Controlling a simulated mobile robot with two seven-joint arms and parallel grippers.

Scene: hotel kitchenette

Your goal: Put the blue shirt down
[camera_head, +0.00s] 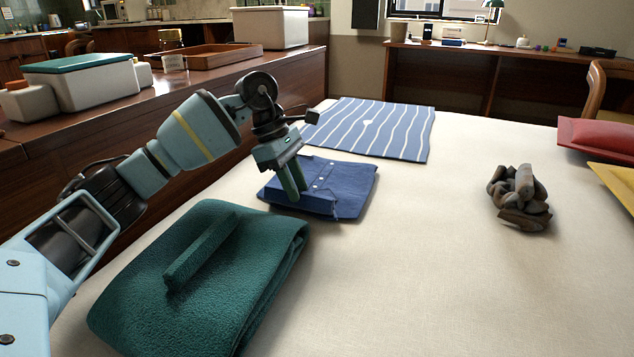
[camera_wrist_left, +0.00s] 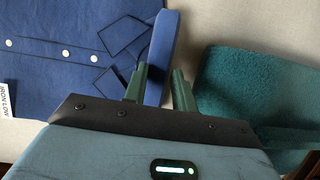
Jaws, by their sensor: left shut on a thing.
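The blue shirt (camera_head: 350,185) is folded flat, with pale buttons, near the middle of the white covered surface. It also shows in the left wrist view (camera_wrist_left: 60,70), with a white label at its left edge. My left gripper (camera_head: 292,192) points down at the shirt's near left side. In the left wrist view its green fingers (camera_wrist_left: 160,88) are shut on a raised blue edge of the shirt. The shirt lies at or very close to the surface; I cannot tell whether all of it touches. My right gripper is not in view.
A folded teal cloth (camera_head: 140,290) lies close in front of the shirt. A blue striped cloth (camera_head: 405,140) lies behind it. A brown-grey heap (camera_head: 520,200) and red (camera_head: 600,135) and yellow (camera_head: 615,182) items are to the right. White surface (camera_head: 430,260) right of the shirt is free.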

